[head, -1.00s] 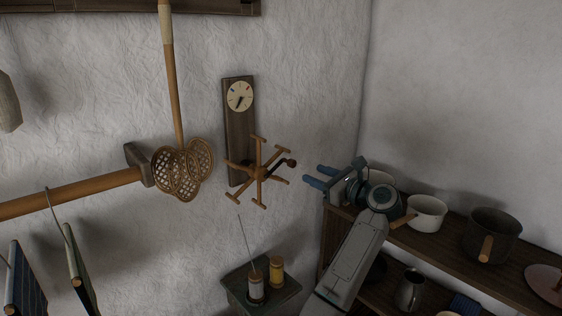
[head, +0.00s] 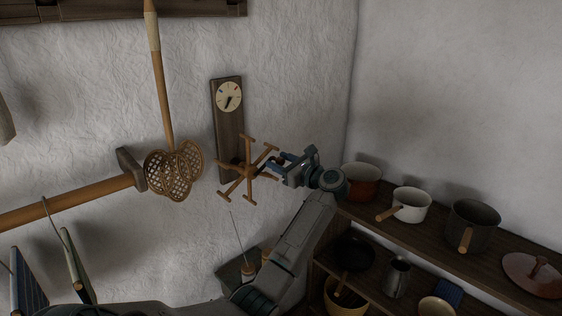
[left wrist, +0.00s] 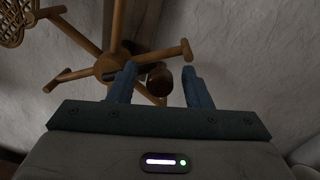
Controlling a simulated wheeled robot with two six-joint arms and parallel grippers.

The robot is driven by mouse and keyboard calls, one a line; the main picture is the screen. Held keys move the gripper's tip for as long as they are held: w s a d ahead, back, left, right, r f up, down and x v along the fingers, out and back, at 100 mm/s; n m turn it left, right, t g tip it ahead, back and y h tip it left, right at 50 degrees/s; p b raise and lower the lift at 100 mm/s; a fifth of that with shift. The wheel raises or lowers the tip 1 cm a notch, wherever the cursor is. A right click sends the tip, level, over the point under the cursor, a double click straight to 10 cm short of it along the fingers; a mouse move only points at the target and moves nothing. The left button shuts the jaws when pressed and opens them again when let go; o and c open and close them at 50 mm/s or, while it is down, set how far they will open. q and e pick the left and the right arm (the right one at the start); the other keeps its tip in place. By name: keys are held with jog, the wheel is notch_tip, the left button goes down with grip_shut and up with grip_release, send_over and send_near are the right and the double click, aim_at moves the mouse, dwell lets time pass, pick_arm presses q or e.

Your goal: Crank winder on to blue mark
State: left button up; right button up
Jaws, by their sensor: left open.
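The wooden winder (head: 247,170), a hub with several spokes and cross pegs, sits on a dark upright board (head: 229,140) on the wall. A round pale dial (head: 229,97) with a black pointer tops the board; the pointer points down and slightly left. A red mark shows at its upper right; I cannot make out the blue mark clearly. My left gripper (head: 276,162) is at the winder's right side, open. In the left wrist view the dark crank knob (left wrist: 160,80) lies between the blue fingers (left wrist: 159,78), with gaps on both sides. The crank arm is mostly hidden. My right gripper is out of view.
A shelf (head: 430,235) with pots, a white pan (head: 411,205) and a jug (head: 397,278) stands at right.

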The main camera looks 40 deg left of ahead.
pick_arm(q)
grip_shut()
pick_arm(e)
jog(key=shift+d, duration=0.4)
pick_arm(q)
jog(key=shift+f, duration=0.1)
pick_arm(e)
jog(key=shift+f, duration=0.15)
